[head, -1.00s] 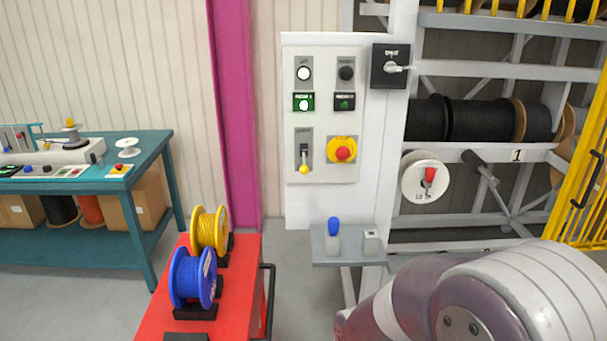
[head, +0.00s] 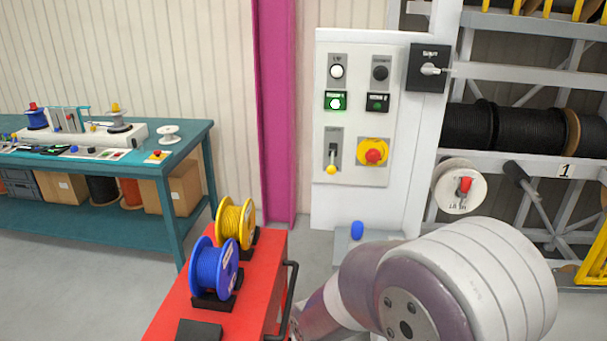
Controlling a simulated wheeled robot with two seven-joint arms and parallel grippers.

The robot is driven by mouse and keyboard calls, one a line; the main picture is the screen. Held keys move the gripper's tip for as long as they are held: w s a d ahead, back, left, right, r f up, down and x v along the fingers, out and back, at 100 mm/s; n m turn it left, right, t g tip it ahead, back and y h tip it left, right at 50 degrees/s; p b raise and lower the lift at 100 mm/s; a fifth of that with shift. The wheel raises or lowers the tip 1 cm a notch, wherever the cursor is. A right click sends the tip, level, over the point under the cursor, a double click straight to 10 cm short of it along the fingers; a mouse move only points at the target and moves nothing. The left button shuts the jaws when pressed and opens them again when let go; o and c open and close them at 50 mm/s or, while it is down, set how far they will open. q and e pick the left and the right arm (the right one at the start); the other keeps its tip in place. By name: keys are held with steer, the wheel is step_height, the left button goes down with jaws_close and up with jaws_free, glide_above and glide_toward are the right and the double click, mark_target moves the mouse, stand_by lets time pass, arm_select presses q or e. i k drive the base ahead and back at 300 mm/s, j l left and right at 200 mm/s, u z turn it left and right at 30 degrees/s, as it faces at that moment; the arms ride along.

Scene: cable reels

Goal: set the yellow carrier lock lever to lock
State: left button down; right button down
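The lock lever (head: 332,155) is on the lower left of the white control panel (head: 350,181). It is a light stick on a grey plate with a yellow ball at its lower end, pointing down. The label above it is too small to read. My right arm covers the lower right of the head view, below the panel. Neither gripper shows in the view.
A red emergency knob (head: 374,156) on yellow sits right of the lever. A black rotary switch (head: 428,69) is at the upper right. A red cart (head: 263,274) carries blue (head: 215,269) and yellow (head: 234,221) reels. A teal bench (head: 182,150) stands left.

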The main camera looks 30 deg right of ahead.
mark_target(331, 169)
steer(key=l+u, duration=0.1)
steer(key=l, duration=0.3)
steer(key=k+l, duration=0.1)
steer(key=l, duration=0.3)
steer(key=k+l+u, duration=0.15)
steer(key=l, duration=0.7)
steer(key=k+l+u, duration=0.15)
steer(key=l, duration=0.25)
steer(key=l+u, duration=0.1)
steer(key=l, duration=0.25)
steer(key=k+l, duration=0.2)
steer(key=l, duration=0.2)
steer(key=k+l+u, duration=0.15)
steer(key=l, duration=0.25)
